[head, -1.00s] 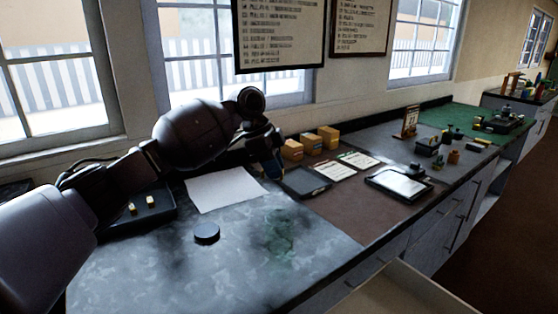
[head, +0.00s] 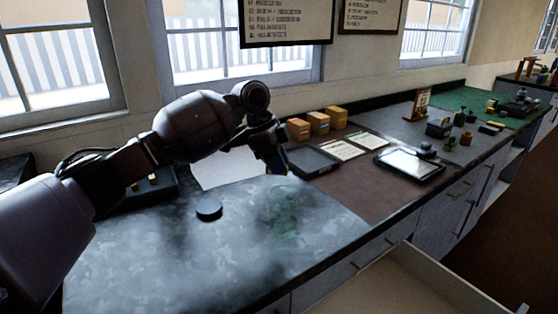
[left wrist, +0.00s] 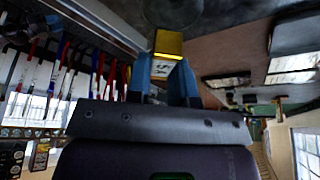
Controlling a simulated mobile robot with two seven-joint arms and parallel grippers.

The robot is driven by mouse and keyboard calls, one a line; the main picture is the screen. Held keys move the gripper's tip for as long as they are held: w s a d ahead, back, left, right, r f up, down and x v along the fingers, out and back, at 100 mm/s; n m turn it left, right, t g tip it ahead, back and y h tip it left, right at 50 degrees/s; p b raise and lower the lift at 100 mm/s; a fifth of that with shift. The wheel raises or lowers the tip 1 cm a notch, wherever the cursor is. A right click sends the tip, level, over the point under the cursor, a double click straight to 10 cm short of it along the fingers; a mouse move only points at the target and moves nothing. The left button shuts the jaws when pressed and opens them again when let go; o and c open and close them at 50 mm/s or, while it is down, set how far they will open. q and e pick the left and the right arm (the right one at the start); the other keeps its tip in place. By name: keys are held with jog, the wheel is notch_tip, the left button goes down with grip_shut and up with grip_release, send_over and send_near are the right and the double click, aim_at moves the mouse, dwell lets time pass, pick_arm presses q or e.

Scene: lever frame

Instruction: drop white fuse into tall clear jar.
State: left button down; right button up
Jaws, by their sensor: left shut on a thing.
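My left gripper (head: 279,172) hangs over the far part of the grey counter, between the white sheet and the dark shallow tray. In the left wrist view its two blue fingers (left wrist: 166,82) are shut on the white fuse (left wrist: 162,68), which has a brass-yellow end cap (left wrist: 168,43) sticking out past the fingertips. In the head view the fuse is too small to make out. I cannot make out the tall clear jar in either view. My right gripper does not show.
A dark tray (head: 170,190) with small yellow pieces is partly behind my arm. The white sheet (head: 228,168), shallow tray (head: 313,160), yellow boxes (head: 319,122) and a tablet (head: 410,166) stand around. An open drawer (head: 400,285) juts out in front.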

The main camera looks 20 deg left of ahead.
pick_arm(q)
jog(key=c, duration=0.9)
grip_release()
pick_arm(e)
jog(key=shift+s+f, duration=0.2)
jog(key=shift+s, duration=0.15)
pick_arm(q)
jog(key=shift+r, duration=0.1)
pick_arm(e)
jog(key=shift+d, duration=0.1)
pick_arm(q)
jog(key=p+v, duration=0.1)
jog(key=v, duration=0.9)
jog(key=shift+a+r, duration=0.2)
jog(key=shift+r, duration=0.1)
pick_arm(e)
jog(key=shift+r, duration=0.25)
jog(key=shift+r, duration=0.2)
